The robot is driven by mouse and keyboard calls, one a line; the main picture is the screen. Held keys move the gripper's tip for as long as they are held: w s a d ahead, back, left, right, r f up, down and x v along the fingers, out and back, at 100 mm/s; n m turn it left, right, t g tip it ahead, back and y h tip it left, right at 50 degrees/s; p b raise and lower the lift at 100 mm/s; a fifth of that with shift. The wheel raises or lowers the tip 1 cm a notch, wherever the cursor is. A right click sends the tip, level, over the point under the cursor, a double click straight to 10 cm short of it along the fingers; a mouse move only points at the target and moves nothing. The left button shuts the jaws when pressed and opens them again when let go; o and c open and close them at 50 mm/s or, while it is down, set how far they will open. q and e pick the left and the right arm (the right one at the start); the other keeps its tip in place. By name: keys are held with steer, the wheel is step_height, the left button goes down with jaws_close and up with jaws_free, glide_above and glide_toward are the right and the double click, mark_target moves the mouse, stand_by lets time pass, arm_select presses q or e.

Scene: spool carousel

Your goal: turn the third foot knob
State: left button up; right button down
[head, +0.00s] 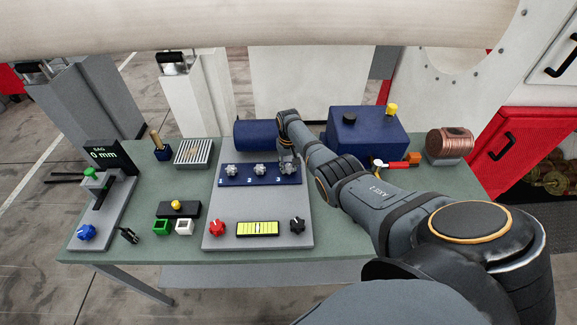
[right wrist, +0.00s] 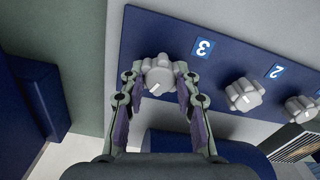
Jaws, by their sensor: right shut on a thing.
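The third foot knob (right wrist: 157,72) is a grey lobed knob on a blue strip (right wrist: 140,28), beside a label "3". My right gripper (right wrist: 158,78) is shut on it, one finger on each side. A short white mark shows on the knob's face. In the head view my right gripper (head: 287,164) hides most of this knob at the strip's right end. The second knob (right wrist: 241,95) and the first knob (right wrist: 301,108) stand free along the strip, each with a white mark. My left gripper is not in view.
A blue cylinder (head: 256,135) lies behind the strip. A blue box (head: 368,135) stands at the back right.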

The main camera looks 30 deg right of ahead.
steer(key=n, duration=0.4)
steer(key=shift+w+r+n, duration=0.15)
steer(key=shift+n, duration=0.15)
steer(key=n, duration=0.3)
steer(key=shift+n, duration=0.3)
steer(key=n, duration=0.4)
steer(key=shift+n, duration=2.2)
steer(key=c, duration=1)
jaws_free()
